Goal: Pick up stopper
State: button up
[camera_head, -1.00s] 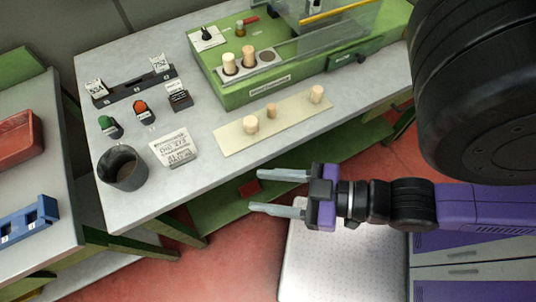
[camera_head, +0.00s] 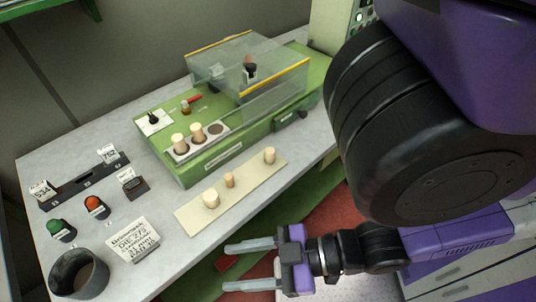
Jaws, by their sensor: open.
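Three pale cork stoppers stand upright on a cream strip (camera_head: 248,185) on the table: a wide one (camera_head: 211,199) at the left, a small one (camera_head: 229,180) in the middle and a medium one (camera_head: 269,155) at the right. Two more stoppers stand in a grey holder on the green machine, one at the left (camera_head: 179,143) and one beside it (camera_head: 197,132); the holder's third hole looks empty. My gripper (camera_head: 250,265) is open and empty, its fingers pointing left. It appears in front of the table's near edge, apart from the stoppers.
The green machine (camera_head: 225,158) with a clear cover (camera_head: 262,75) stands behind the strip. A dark cup (camera_head: 78,274), a printed sign (camera_head: 133,238), a green button (camera_head: 60,229), an orange button (camera_head: 95,207) and a black number rack (camera_head: 85,183) occupy the table's left.

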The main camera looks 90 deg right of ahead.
aim_at(269, 152)
jog(key=k+l+z, duration=0.1)
jog(key=k, duration=0.35)
jog(key=k+l+z, duration=0.15)
jog(key=k, duration=0.25)
jog(key=k+l+z, duration=0.2)
jog(key=k+l, duration=0.3)
jog(key=i+l, duration=0.15)
